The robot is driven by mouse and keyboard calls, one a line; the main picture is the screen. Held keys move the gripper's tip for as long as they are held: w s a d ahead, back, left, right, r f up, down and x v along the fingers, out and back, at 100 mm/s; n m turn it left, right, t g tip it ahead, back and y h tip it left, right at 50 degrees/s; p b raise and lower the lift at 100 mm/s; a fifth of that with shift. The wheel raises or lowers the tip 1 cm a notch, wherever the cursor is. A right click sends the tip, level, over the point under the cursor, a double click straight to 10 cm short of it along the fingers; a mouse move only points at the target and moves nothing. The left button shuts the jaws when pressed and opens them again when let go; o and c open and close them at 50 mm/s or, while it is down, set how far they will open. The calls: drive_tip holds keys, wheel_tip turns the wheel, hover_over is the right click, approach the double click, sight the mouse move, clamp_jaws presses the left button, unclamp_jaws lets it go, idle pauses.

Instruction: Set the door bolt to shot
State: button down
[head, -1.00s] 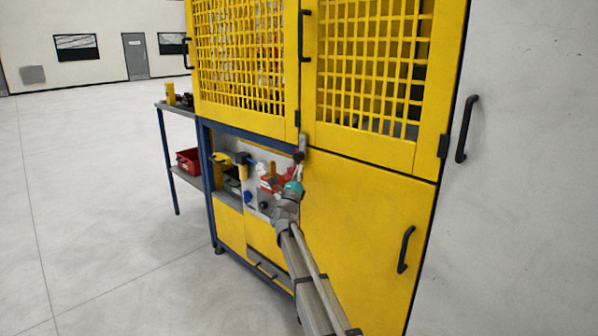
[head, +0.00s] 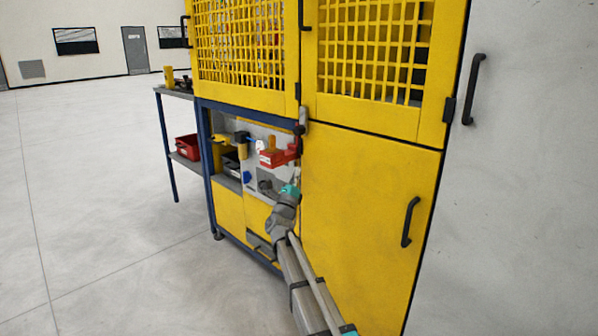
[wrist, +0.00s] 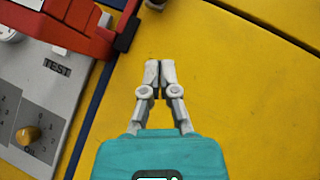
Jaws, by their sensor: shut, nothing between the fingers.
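What looks like the door bolt is a small grey upright bar with a dark knob (head: 301,117) at the seam between the cabinet's left part and the yellow door (head: 365,195). It is too small in the head view to tell its setting. My gripper (head: 297,168) is below it, in front of the door's left edge. In the wrist view my gripper (wrist: 160,65) is shut and empty, its fingertips together over plain yellow panel.
A red box-like part (head: 278,156) juts from the grey panel left of my gripper. A black handle (head: 410,222) stands out on the lower door. Open floor (head: 100,240) lies left.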

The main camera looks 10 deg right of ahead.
drive_tip(key=shift+s+a+f+h+b, duration=0.3)
drive_tip(key=shift+s+a+f+b, duration=0.15)
drive_tip(key=shift+s+f, duration=0.3)
drive_tip(key=s+a+f+n+g+y+p, duration=0.2)
drive_tip(key=s+f+n+g+y, duration=0.35)
drive_tip(key=f+n+y, duration=0.55)
drive_tip(key=s+a+f+n+g+y+p, duration=0.2)
drive_tip(key=s+f+n+g+y, duration=0.35)
drive_tip(key=n, duration=0.95)
drive_tip(key=s+d+f+n+g+h+p, duration=0.1)
drive_tip(key=s+d+f+n+g, duration=0.2)
drive_tip(key=s, duration=0.6)
drive_tip(key=s+d+f+n+g+h+p, duration=0.1)
drive_tip(key=s+n+g, duration=0.2)
drive_tip(key=s+g, duration=0.35)
drive_tip(key=s+d+f+n+g+h+p, duration=0.1)
drive_tip(key=s+d+f+n+g, duration=0.15)
drive_tip(key=s, duration=0.75)
wheel_tip(320, 180, up, 37)
drive_tip(key=p, duration=3.7)
drive_tip(key=shift+n+t+p, duration=0.3)
drive_tip(key=shift+n, duration=0.05)
